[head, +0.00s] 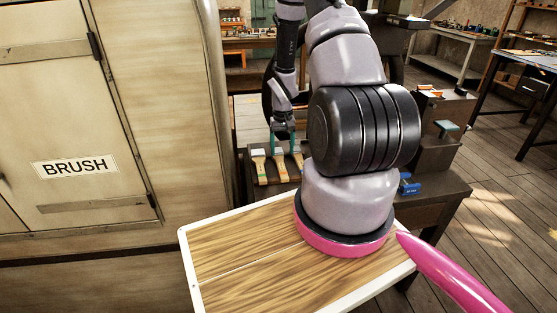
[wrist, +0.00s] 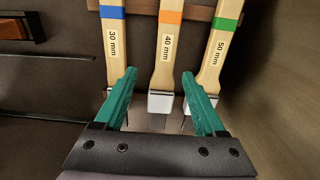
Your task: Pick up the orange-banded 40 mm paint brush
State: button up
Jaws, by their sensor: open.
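In the wrist view, the orange-banded 40 mm brush (wrist: 167,45) lies between two other brushes, its handle toward the top and its pale metal end nearest me. My gripper (wrist: 161,88) is open, its teal fingers pointing toward the brushes. The 40 mm brush's metal end lies in the gap between the fingers in the picture, with no visible contact. The left fingertip overlaps the blue-banded 30 mm brush (wrist: 113,40) in view, and the right one overlaps the green-banded 50 mm brush (wrist: 215,50). In the head view, my gripper (head: 282,136) is above the brushes, small and partly hidden.
A brown bar (wrist: 142,6) runs beneath the handles. A dark object with a reddish-brown part (wrist: 14,28) is at the upper left. In the head view, a cabinet labelled BRUSH (head: 75,166) stands left, and a blue item (head: 409,185) is right of my arm.

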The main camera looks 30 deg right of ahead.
aim_at(280, 163)
jog(key=f, duration=0.4)
jog(key=shift+a+f, duration=0.1)
jog(key=shift+a, duration=0.3)
jog(key=shift+f, duration=0.6)
grip_shut()
